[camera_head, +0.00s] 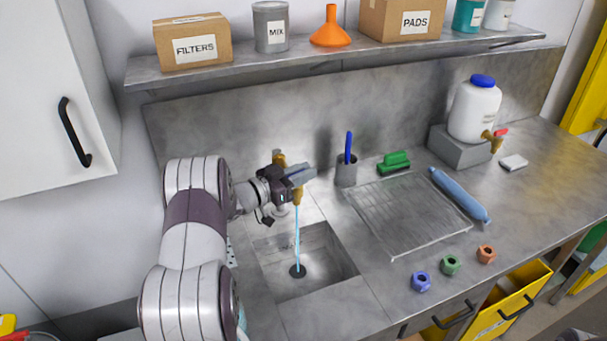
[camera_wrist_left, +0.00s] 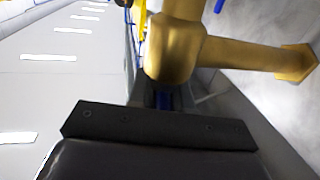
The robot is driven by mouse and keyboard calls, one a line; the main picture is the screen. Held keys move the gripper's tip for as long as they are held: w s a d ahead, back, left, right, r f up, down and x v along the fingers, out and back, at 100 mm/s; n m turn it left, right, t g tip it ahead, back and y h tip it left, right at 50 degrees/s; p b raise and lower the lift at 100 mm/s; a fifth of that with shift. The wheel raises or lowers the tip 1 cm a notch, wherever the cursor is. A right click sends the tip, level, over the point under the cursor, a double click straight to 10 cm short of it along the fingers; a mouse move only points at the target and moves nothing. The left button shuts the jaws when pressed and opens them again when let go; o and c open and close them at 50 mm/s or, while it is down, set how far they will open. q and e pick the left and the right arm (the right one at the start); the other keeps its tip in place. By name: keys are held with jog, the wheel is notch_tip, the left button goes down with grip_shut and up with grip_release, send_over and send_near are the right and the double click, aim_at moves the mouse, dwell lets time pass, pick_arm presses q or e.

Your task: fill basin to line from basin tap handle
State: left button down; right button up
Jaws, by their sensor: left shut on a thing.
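The steel basin (camera_head: 325,262) is sunk in the counter, with a dark drain (camera_head: 298,271) in its floor. The brass basin tap (camera_head: 298,195) stands at its back edge and also fills the top of the left wrist view (camera_wrist_left: 176,48). A thin blue stream of water (camera_head: 297,235) runs from the tap to the drain area. I see no clear water level and cannot make out a line. My left gripper (camera_head: 293,174) is shut at the tap's top on the basin tap handle, mostly hidden by the jaws; a bit of blue (camera_wrist_left: 164,100) shows there.
A grey cup with a blue tool (camera_head: 346,170), a green brush (camera_head: 394,163) and a ribbed drainboard (camera_head: 405,215) are right of the basin. A blue roller-like thing (camera_head: 460,195) lies beyond. A shelf (camera_head: 290,66) with boxes and an orange funnel (camera_head: 331,28) hangs above.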

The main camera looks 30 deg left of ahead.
pick_arm(q)
jog(key=n+t+y, duration=0.1)
jog(key=y, duration=0.1)
jog(key=shift+w+n+y+b, duration=0.1)
jog(key=shift+n+y+b, duration=0.2)
jog(key=shift+n+b, duration=0.1)
jog(key=n+y, duration=0.1)
jog(key=t+y+b, duration=0.1)
jog(key=y, duration=0.1)
jog(key=shift+a+f+n, duration=0.1)
jog(key=shift+a+n, duration=0.1)
jog(key=shift+n, duration=0.2)
jog(key=n+y+b, duration=0.2)
jog(key=y, duration=0.1)
jog(key=n+y+b, duration=0.2)
jog(key=y, duration=0.1)
jog(key=a+n+g+y+b, duration=0.1)
jog(key=n+y+b, duration=0.1)
jog(key=y+b, duration=0.1)
jog(key=shift+n+y, duration=0.3)
jog(key=shift+y, duration=0.1)
jog(key=shift+a+r+n+g+y+b, duration=0.15)
jog(key=shift+n+g+y+b, duration=0.1)
jog(key=shift+n+g+y, duration=0.25)
jog(key=shift+r+n+g+y+b, duration=0.2)
jog(key=shift+n+y, duration=0.1)
jog(key=shift+y, duration=0.3)
jog(key=c, duration=1.1)
grip_release()
jog(key=shift+c, duration=0.2)
